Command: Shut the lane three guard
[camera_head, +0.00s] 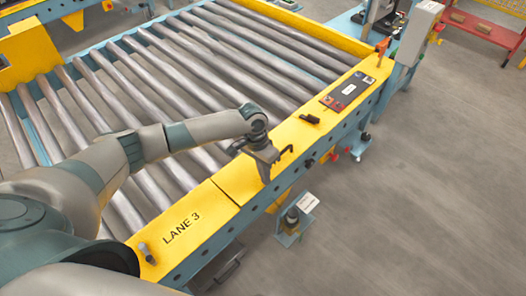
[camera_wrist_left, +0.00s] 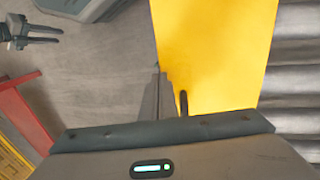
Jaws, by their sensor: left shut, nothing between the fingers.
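The yellow guard marked LANE 3 (camera_head: 203,212) lies along the near side of the roller conveyor, apparently flat in line with the rail. A seam separates it from the yellow section (camera_head: 222,178) further along. My left gripper (camera_head: 264,172) is shut and empty, pointing down over that further section. A dark bent handle (camera_head: 284,156) stands just right of its fingers. In the left wrist view the closed fingertips (camera_wrist_left: 157,72) overlap the left edge of a yellow surface (camera_wrist_left: 215,50), with a dark handle (camera_wrist_left: 183,103) beside them. I cannot tell whether they touch.
Steel rollers (camera_head: 180,62) fill the conveyor behind the rail. A grey box (camera_head: 418,32) stands at the far end. A small bracketed device (camera_head: 295,218) sits below; floor to the right is clear.

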